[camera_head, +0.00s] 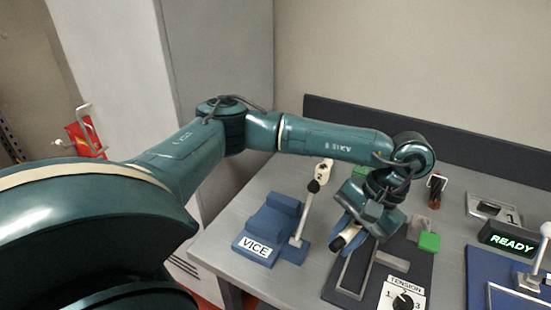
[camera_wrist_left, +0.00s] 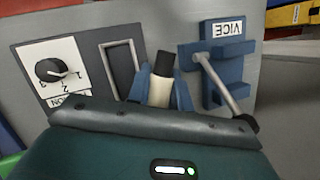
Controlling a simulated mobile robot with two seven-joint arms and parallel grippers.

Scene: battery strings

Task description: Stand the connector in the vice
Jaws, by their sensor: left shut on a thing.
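The blue vice (camera_head: 270,226) stands at the left of the bench, with a white VICE label and a tall lever at its right. My left gripper (camera_head: 350,232) is to the right of the vice and its lever, above the dark panel. It is shut on the connector (camera_head: 346,238), a cream piece with a black end, which lies tilted in the head view. In the left wrist view the connector (camera_wrist_left: 161,88) shows between blue fingertips (camera_wrist_left: 160,90), and the vice (camera_wrist_left: 226,60) is at the upper right. My right gripper is out of view.
The vice lever (camera_head: 306,215) rises between the vice and my gripper. A tension dial (camera_head: 402,300) is at the front. A green block (camera_head: 429,241), a READY sign (camera_head: 511,240) and a blue panel (camera_head: 480,275) are to the right.

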